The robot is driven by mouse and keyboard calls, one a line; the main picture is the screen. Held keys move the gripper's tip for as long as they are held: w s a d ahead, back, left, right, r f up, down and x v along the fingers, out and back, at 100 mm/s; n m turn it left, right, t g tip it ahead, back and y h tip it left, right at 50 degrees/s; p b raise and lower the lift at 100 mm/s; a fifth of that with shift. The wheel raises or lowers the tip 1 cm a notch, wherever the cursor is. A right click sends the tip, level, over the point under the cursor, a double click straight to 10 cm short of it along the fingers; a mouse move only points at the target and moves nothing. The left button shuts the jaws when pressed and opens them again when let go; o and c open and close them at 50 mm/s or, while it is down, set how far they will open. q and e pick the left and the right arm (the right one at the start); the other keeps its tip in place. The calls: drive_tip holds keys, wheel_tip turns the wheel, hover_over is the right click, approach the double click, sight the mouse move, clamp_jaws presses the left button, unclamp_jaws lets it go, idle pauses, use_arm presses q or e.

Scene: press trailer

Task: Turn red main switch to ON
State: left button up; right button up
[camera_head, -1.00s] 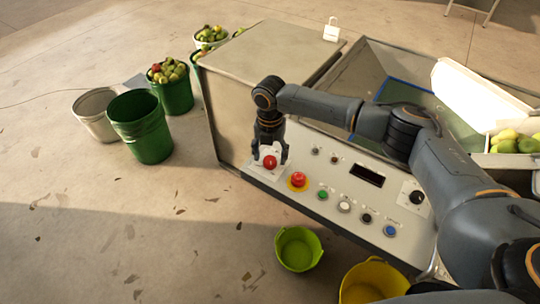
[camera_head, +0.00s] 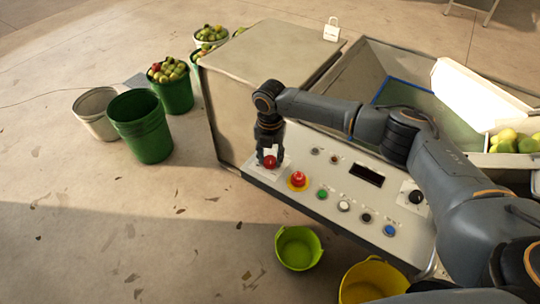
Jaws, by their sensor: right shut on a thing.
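The red main switch (camera_head: 270,162) sits on a pale plate at the left end of the control panel (camera_head: 330,207). My right gripper (camera_head: 269,160) points down over it, with its fingers around the red knob, shut on it. The fingers hide part of the knob and its markings, so I cannot read its position. My left gripper is not in view.
A red mushroom button on a yellow ring (camera_head: 298,180) is close to the right of the switch. Buckets (camera_head: 140,127) stand on the floor at left; a green tub (camera_head: 298,248) lies below the panel.

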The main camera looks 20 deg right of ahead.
drive_tip(key=m+p, duration=0.3)
drive_tip(key=shift+r, duration=0.2)
drive_tip(key=m+p, duration=0.3)
drive_tip(key=m, duration=0.2)
drive_tip(key=shift+m+p, duration=0.35)
drive_tip(key=shift+m, duration=0.05)
drive_tip(key=m+p, duration=0.2)
drive_tip(key=m, duration=0.2)
drive_tip(key=shift+f+m+p, duration=0.15)
drive_tip(key=shift+m+p, duration=1)
drive_tip(key=shift+m, duration=1.35)
drive_tip(key=o, duration=1.2)
drive_tip(key=shift+c, duration=0.2)
